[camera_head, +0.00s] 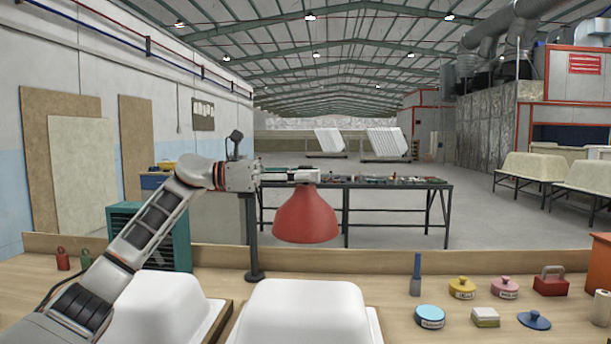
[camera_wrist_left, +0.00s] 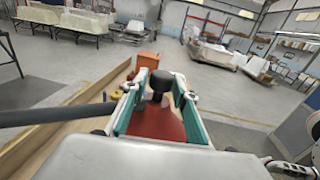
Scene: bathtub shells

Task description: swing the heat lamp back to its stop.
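The heat lamp has a red bell-shaped shade (camera_head: 306,217) that hangs above the bench beside a dark upright post (camera_head: 253,232). My left gripper (camera_head: 312,175) reaches in from the left, its fingers level at the top of the shade. In the left wrist view, the left gripper's teal-lined fingers (camera_wrist_left: 160,82) stand apart on either side of a black knob (camera_wrist_left: 160,84). The red shade (camera_wrist_left: 158,124) shows below the knob. A dark bar (camera_wrist_left: 55,113) comes in from the left towards the fingers. Contact with the knob cannot be told. My right gripper is not in view.
White tub shells (camera_head: 305,312) stand on the bench (camera_head: 400,278) below the lamp. A blue-handled tool (camera_head: 416,273), lidded tins (camera_head: 462,287) and a red box (camera_head: 550,282) stand at the right. A low wooden ledge (camera_head: 480,257) runs along the back.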

